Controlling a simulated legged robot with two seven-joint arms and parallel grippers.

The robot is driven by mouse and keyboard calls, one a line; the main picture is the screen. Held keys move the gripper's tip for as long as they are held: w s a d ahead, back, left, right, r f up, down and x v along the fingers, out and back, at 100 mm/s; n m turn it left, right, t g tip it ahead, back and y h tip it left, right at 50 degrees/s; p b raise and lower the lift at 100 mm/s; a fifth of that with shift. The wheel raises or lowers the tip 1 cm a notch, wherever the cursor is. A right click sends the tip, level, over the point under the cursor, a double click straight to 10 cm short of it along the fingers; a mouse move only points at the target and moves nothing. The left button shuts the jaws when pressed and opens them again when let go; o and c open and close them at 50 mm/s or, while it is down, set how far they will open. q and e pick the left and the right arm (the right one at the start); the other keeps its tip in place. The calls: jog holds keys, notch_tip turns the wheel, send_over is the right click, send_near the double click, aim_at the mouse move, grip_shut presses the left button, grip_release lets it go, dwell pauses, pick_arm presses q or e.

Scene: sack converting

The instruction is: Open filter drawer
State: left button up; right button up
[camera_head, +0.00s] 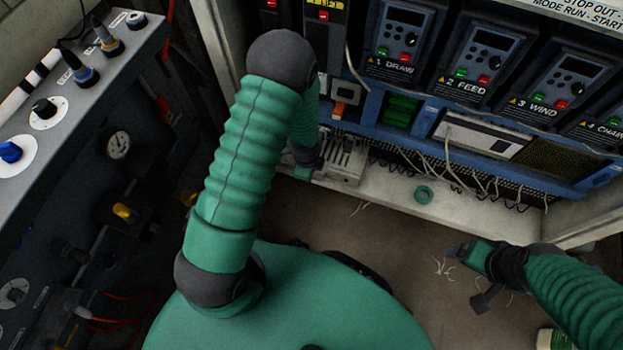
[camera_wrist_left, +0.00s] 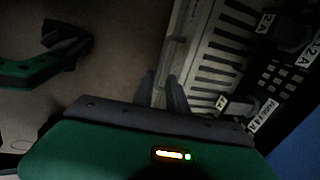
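The filter drawer looks to be the pale slotted unit (camera_head: 343,156) low on the machine, left of the ledge. The left wrist view shows its slotted face (camera_wrist_left: 212,62) and a pale front edge close up. My left gripper (camera_head: 304,168) is at the unit's left end, partly hidden behind my own arm. In the wrist view its two dark fingers (camera_wrist_left: 163,92) stand apart, with the pale edge between or just beyond them; contact is unclear. My right gripper (camera_head: 462,252) hangs over the floor at lower right, away from the unit; its finger gap is unclear.
Drive panels (camera_head: 402,38) line the machine above. A control console (camera_head: 90,130) stands at left. Scraps lie on the open floor (camera_head: 400,250).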

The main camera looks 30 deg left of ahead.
pick_arm(q)
jog(key=f, duration=0.2)
jog(key=f+b, duration=0.1)
jog(key=f, duration=0.1)
jog(key=shift+w, duration=0.4)
pick_arm(e)
jog(key=x, duration=0.2)
jog(key=shift+s+d+f, duration=0.1)
jog(key=shift+s+f, duration=0.1)
jog(key=shift+f, duration=0.15)
pick_arm(q)
grip_shut()
dwell(0.4)
